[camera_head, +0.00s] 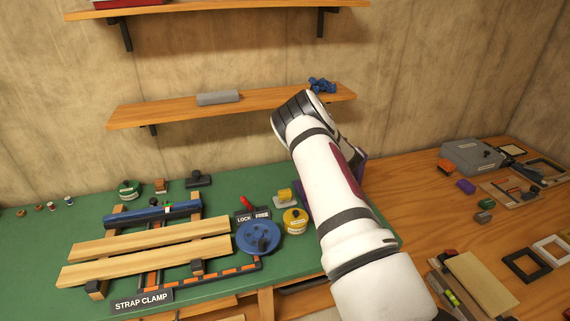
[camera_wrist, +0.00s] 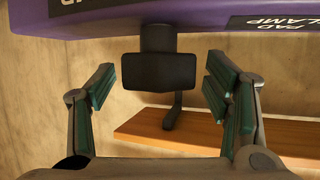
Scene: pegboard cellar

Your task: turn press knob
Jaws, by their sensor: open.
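A black knob (camera_wrist: 158,72) with a blocky head on a short stem joins a purple press body (camera_wrist: 210,22) in the wrist view. The body carries dark labels, one reading "PAD" and "CLAMP" in part. In the head view, purple parts (camera_head: 362,168) show beside my arm, which hides most of the press and the knob. My gripper (camera_wrist: 162,88) is open and empty. Its two green-padded fingers stand left and right of the knob head, with a gap on each side. Whether the head lies fully between the fingertips in depth, I cannot tell.
A green bench mat (camera_head: 80,228) holds wooden boards (camera_head: 150,238), a blue round piece (camera_head: 258,237) and a yellow tin (camera_head: 295,221) left of my arm. A shelf (camera_head: 230,107) is on the wall behind. A grey box (camera_head: 470,155) and frames lie right.

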